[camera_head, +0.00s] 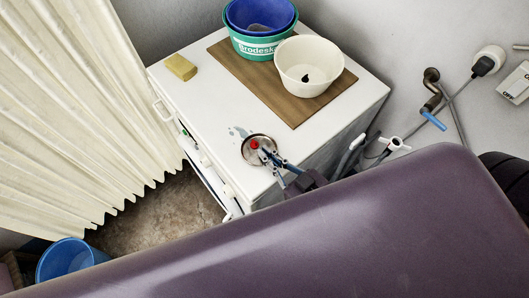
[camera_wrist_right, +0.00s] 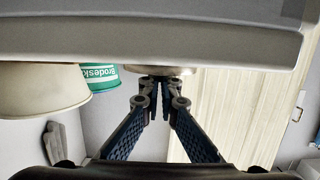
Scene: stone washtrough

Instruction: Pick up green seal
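I make out no green seal in either view. A round metal dish (camera_head: 247,155) with a small red piece (camera_head: 254,144) on it sits near the front of the white machine top. The dish's edge also shows in the right wrist view (camera_wrist_right: 160,71). My right gripper (camera_head: 263,151) is at the dish, its tips beside the red piece. In the right wrist view its fingers (camera_wrist_right: 160,86) are drawn nearly together, with only a narrow gap at the tips. I see nothing clearly held; the tips are small and dark. My left gripper is out of view.
On the white machine (camera_head: 203,88) lie a yellow sponge (camera_head: 180,67) and a brown board (camera_head: 228,63). The board carries a cream bowl (camera_head: 296,78) and a green tub (camera_head: 252,47) holding a blue bowl (camera_head: 236,15). A pleated curtain (camera_head: 75,100) hangs at left.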

